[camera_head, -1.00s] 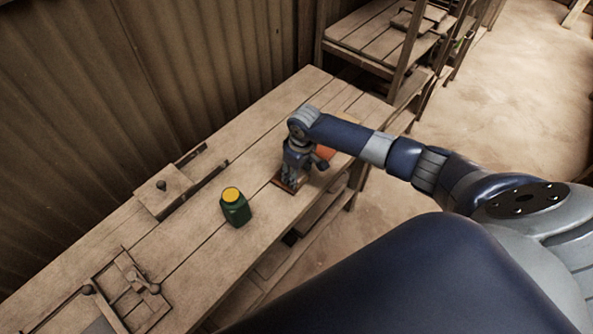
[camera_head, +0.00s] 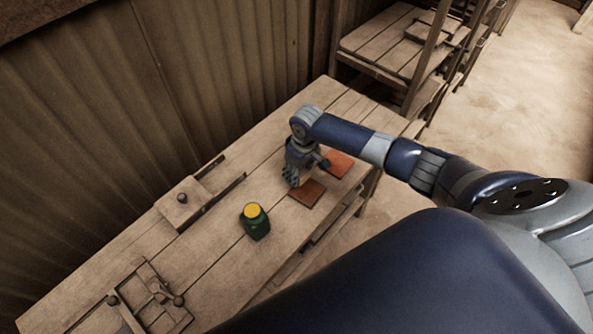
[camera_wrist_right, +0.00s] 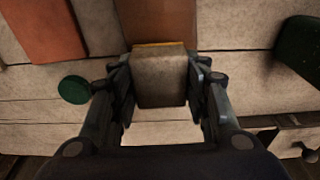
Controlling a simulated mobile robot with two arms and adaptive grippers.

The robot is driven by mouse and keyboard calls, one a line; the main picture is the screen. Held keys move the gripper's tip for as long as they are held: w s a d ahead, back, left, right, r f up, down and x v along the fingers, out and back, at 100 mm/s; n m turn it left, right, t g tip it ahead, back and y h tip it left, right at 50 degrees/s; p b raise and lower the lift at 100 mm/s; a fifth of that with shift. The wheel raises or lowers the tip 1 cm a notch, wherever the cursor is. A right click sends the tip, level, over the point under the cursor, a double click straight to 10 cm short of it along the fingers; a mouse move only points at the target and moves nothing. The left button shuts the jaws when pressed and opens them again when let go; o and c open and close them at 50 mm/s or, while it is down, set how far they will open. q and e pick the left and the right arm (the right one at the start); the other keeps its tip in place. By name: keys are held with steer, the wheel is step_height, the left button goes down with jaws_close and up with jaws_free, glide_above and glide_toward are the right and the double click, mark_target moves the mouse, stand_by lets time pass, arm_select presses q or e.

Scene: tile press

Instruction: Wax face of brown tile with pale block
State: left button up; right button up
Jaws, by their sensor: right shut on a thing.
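The brown tile (camera_head: 306,194) lies flat on the bench; part of it also shows at the top of the right wrist view (camera_wrist_right: 157,22). My right gripper (camera_head: 292,181) is at the tile's wall-side edge, pointing down. In the right wrist view it is shut on the pale block (camera_wrist_right: 160,82), which sits between both fingers. A thin yellow-orange strip runs along the block's tile-side edge. The block overlaps the tile's near end in that view; I cannot tell whether they touch. My left gripper is out of view.
An orange-red tile (camera_head: 340,164) lies beyond the brown one. A green jar with a yellow top (camera_head: 254,222) stands to the left. Wooden fixtures (camera_head: 180,203) lie along the wall side and at the bench's near end. A shelf rack (camera_head: 380,42) stands behind.

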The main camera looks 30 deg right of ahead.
step_height(320, 180, up, 2)
steer(key=shift+s+r+p, duration=0.1)
steer(key=shift+p, duration=0.6)
steer(key=shift+w+a+r+p, duration=0.1)
steer(key=shift+w+r+p, duration=0.2)
steer(key=shift+r+p, duration=0.45)
steer(key=shift+r, duration=0.35)
steer(key=shift+s+r, duration=0.15)
steer(key=shift+s, duration=0.1)
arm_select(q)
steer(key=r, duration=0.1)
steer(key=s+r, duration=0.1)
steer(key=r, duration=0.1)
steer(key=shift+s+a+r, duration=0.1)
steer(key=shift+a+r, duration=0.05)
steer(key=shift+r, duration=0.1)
arm_select(e)
steer(key=shift+w, duration=0.2)
steer(key=shift+s, duration=0.1)
